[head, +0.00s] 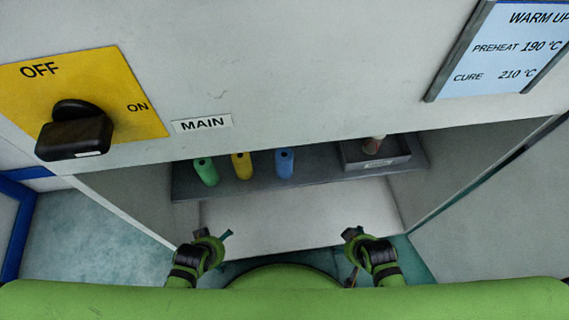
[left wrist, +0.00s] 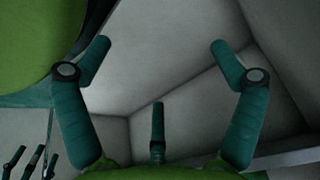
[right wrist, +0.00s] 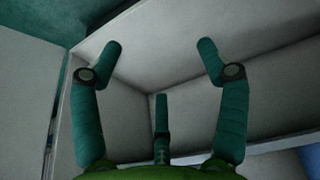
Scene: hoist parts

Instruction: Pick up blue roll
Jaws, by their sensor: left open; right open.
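The blue roll (head: 285,162) stands on a dark grey shelf (head: 320,174) inside the cabinet, in the head view. A yellow roll (head: 242,165) and a green roll (head: 206,171) stand to its left. My left gripper (head: 226,236) is open and empty, low in front of the cabinet opening and apart from the rolls. Its spread fingers show in the left wrist view (left wrist: 155,60). My right gripper (head: 349,234) is also open and empty, lower right of the blue roll. Its spread fingers show in the right wrist view (right wrist: 160,60).
A dark tray (head: 350,164) holding a brownish, pale-topped part (head: 374,144) sits right of the blue roll. The cabinet's front panel (head: 290,90) overhangs the shelf, with a black switch (head: 75,132) at left. Cabinet side walls bound the opening. The pale surface (head: 300,215) before the shelf is clear.

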